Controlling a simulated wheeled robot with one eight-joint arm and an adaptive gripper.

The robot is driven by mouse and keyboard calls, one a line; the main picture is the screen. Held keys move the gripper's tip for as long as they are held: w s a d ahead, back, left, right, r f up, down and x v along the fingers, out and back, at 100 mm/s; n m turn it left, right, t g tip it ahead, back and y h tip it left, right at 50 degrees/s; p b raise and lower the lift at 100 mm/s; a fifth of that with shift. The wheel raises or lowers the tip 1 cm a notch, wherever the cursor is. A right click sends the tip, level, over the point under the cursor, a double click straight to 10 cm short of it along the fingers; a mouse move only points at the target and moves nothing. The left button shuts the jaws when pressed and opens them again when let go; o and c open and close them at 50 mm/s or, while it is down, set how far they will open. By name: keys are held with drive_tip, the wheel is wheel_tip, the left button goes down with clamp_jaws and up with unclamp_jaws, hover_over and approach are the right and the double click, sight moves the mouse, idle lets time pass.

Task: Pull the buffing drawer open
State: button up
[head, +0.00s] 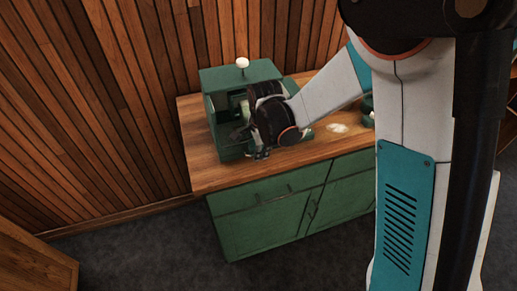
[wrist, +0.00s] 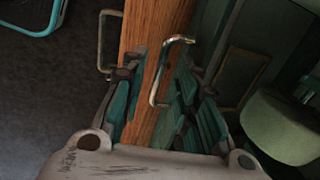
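A green box-like unit (head: 235,77) with a white knob on top stands on the wooden counter; its front is open and dark inside. In the wrist view a bent metal handle (wrist: 163,75) lies between my fingers, in front of green panelling. I cannot tell whether this is the buffing drawer's handle, as no label is readable. My gripper (head: 243,138) is at the unit's front and hides part of it. In the wrist view my gripper (wrist: 158,82) has its two fingers apart, one on each side of the handle, with no clear contact.
The green cabinet (head: 262,224) below has a drawer and doors; one of its handles (wrist: 104,42) shows beyond the counter edge (wrist: 150,25). A pale rounded object (wrist: 277,127) is close on the right. Slatted wood wall stands behind.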

clamp_jaws()
drive_tip(key=c, duration=0.6)
unclamp_jaws()
drive_tip(key=s+d+b, duration=0.1)
drive_tip(key=s+d, duration=0.1)
drive_tip(key=s, duration=0.6)
drive_tip(key=shift+d, duration=0.15)
drive_tip(key=o, duration=0.4)
drive_tip(key=shift+w+r, duration=0.1)
drive_tip(key=shift+w, duration=0.05)
drive_tip(key=shift+o, duration=1)
drive_tip(key=shift+w, duration=0.15)
